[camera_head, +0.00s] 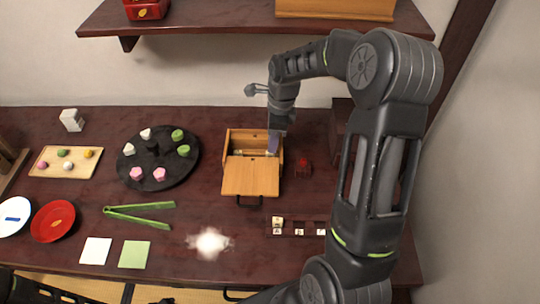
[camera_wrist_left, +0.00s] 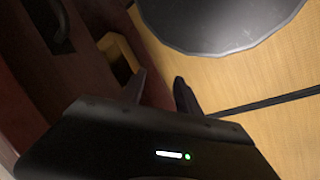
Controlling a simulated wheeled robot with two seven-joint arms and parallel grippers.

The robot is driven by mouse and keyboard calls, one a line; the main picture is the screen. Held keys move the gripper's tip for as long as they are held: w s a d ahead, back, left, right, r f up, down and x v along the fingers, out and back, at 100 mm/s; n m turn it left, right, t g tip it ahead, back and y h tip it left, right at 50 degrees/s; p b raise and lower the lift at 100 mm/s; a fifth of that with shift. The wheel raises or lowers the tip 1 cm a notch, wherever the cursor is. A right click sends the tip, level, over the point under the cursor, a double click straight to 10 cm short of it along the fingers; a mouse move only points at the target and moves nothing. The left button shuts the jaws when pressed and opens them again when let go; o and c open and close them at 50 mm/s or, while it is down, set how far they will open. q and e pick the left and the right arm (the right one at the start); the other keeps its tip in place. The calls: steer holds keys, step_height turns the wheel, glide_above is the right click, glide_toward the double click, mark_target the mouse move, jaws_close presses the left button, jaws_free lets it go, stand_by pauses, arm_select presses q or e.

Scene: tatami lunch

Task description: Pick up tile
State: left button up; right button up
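Several small pale tiles sit on a dark rack near the front right of the table: one tile (camera_head: 278,223) at the left end, another tile (camera_head: 299,232) in the middle, and one tile (camera_head: 320,232) at the right. My right gripper (camera_head: 273,145) reaches down into the back right of an open wooden box (camera_head: 249,178), behind the rack; its fingertips are too small to read, and whether it holds anything is unclear. My left gripper (camera_wrist_left: 160,82) shows in the left wrist view with its two fingers apart and nothing between them.
A black round stand (camera_head: 158,158) holds several sweets. Left are a wooden tray (camera_head: 54,175), red plate (camera_head: 53,222) and green tongs (camera_head: 140,214). A shelf (camera_head: 220,17) hangs above.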

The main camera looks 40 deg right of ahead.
steer(key=f, duration=0.4)
steer(key=shift+w+a+f, duration=0.1)
steer(key=shift+w+a, duration=0.1)
steer(key=shift+a, duration=0.05)
jaws_close()
stand_by(0.5)
